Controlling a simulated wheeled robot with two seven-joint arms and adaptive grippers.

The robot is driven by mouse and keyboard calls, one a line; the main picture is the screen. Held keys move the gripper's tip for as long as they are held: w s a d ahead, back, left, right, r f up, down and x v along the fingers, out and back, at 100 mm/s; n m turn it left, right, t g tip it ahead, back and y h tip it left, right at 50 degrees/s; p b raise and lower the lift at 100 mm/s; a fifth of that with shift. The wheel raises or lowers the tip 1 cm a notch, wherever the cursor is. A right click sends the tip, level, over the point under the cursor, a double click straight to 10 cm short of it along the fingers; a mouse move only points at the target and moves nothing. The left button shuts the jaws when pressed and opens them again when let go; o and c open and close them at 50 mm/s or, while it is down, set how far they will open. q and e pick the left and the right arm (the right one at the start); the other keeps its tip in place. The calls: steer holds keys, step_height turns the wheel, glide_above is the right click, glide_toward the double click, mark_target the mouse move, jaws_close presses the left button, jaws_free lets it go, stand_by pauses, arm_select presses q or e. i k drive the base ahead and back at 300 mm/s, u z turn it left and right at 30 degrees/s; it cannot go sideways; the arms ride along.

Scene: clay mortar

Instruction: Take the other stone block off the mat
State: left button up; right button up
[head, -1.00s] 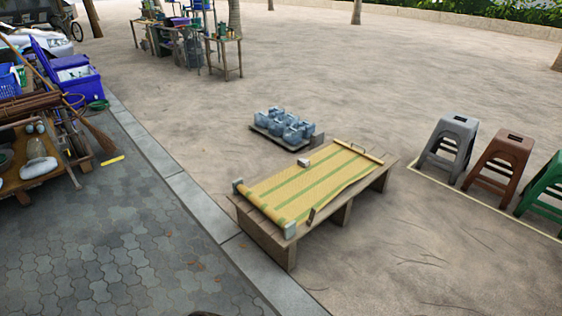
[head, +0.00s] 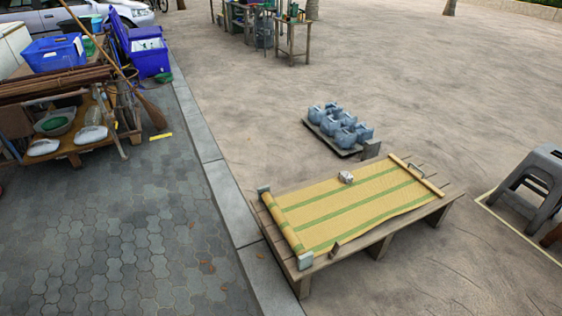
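A yellow mat with green stripes (head: 350,207) lies on a low wooden platform (head: 398,224), rolled up at its left and right ends. A pale stone block (head: 346,177) sits at the mat's far edge. A grey block (head: 305,260) is at the near left corner, by the end of the roll, and another grey block (head: 263,190) is at the far left corner. A small dark brown piece (head: 335,249) lies at the near edge. Neither of my grippers shows in the head view.
Several blue-grey jugs (head: 340,126) stand on a pallet behind the platform. A grey stool (head: 536,185) is at the right. A loaded wooden cart (head: 95,140) stands at the left. A kerb (head: 215,175) separates paving from open sandy ground.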

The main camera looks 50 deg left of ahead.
mark_target(345, 177)
steer(key=u, duration=0.65)
steer(key=i, duration=0.9)
steer(key=z, duration=1.05)
steer(key=i, duration=2.3)
steer(key=u, duration=3.5)
steer(key=i, duration=0.5)
steer(key=u, duration=0.05)
